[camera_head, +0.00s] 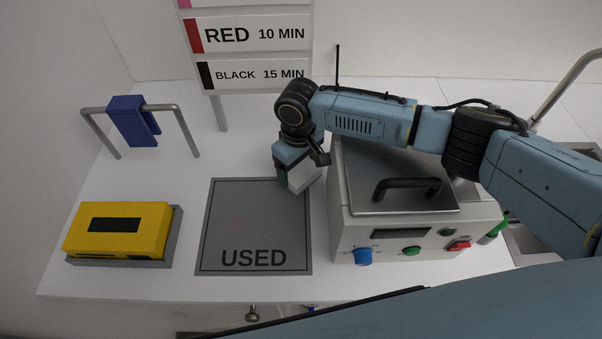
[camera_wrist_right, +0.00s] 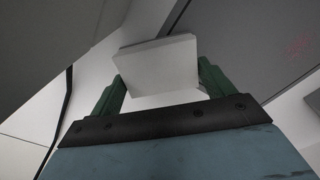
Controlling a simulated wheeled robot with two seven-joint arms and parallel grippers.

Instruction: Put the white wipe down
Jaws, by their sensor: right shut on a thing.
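My right gripper (camera_head: 295,182) points down beside the right edge of the grey mat marked USED (camera_head: 228,235). It is shut on the white wipe (camera_wrist_right: 160,68), a pale block between the two green fingers in the right wrist view (camera_wrist_right: 160,90). In the head view only part of the wipe (camera_head: 306,180) shows, behind a finger and under the gripper body. I cannot tell whether the wipe touches the surface below. The mat also shows in the wrist view (camera_wrist_right: 235,35), with a faint red smudge. My left gripper is not in view.
A grey-lidded machine (camera_head: 352,230) with a black handle, knob and buttons stands close to the right of the gripper. A yellow box (camera_head: 118,230) sits left of the mat. A rail (camera_head: 180,118) holds a blue piece (camera_head: 130,122). A sign (camera_head: 255,72) stands behind.

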